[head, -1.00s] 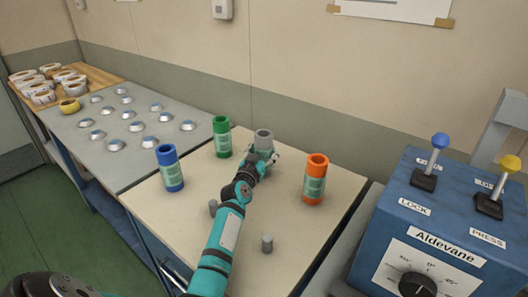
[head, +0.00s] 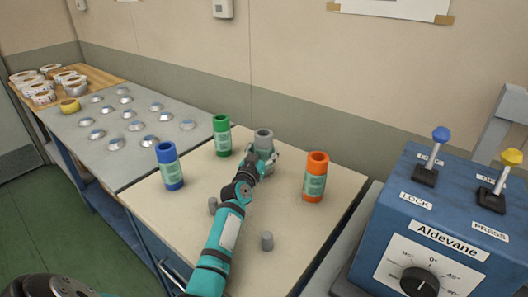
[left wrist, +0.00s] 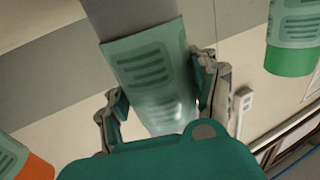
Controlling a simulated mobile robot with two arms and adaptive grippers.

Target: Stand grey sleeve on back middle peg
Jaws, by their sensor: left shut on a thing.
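The grey sleeve (head: 263,137) stands upright at the back of the beige table, between the green sleeve and the orange sleeve. My left gripper (head: 264,158) is shut around it from the front; in the left wrist view the sleeve's green label (left wrist: 152,75) is between the two fingers (left wrist: 157,105). The sleeve's lower end is hidden behind my gripper, so I cannot tell whether it is over a peg or touches the table. The back middle peg is not visible. My right gripper is not in view.
The green (head: 222,135), blue (head: 169,167) and orange (head: 316,177) sleeves stand on the table (head: 310,222). A blue control box (head: 440,220) with levers is at right.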

